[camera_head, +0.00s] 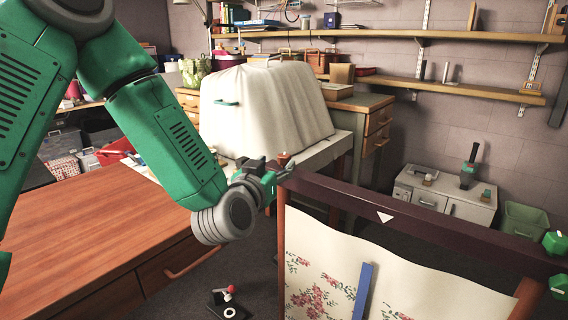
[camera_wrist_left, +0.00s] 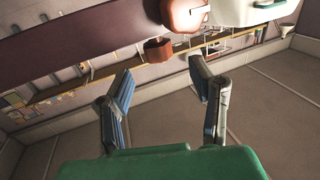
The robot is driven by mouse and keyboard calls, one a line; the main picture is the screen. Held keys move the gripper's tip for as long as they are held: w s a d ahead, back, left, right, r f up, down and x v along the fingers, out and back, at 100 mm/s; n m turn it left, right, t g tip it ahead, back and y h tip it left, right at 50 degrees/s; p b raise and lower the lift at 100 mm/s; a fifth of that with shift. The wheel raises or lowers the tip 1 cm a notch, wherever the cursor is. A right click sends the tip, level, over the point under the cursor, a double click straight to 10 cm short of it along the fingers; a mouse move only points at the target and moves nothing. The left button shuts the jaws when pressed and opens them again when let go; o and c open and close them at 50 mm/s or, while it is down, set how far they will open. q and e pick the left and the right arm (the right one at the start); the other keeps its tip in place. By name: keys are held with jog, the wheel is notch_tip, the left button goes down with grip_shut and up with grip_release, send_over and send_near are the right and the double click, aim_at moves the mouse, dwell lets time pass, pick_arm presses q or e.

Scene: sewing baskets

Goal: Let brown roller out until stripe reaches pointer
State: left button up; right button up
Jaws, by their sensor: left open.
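A dark beam (camera_head: 430,225) carries a white triangular pointer (camera_head: 384,217). Below it hangs pale floral cloth (camera_head: 325,275) with a slanted blue stripe (camera_head: 364,291), right of a brown post-like roller (camera_head: 281,235). The stripe is below and left of the pointer, apart from it. A small brown knob (camera_head: 284,157) stands at the beam's left end. My left gripper (camera_head: 280,170) is beside that end. In the left wrist view its fingers (camera_wrist_left: 160,66) are spread and empty, with a brown block-like part (camera_wrist_left: 157,50) just beyond the tips. My right gripper is not visible.
A wooden cabinet (camera_head: 100,220) fills the lower left. A white-draped object (camera_head: 262,105) stands behind. A small stand with a red ball (camera_head: 230,291) is on the floor.

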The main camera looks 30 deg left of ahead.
aim_at(282, 159)
pick_arm(q)
jog(key=x, duration=0.5)
jog(key=shift+w+a+b, duration=0.1)
jog(key=shift+w+b, duration=0.25)
grip_shut()
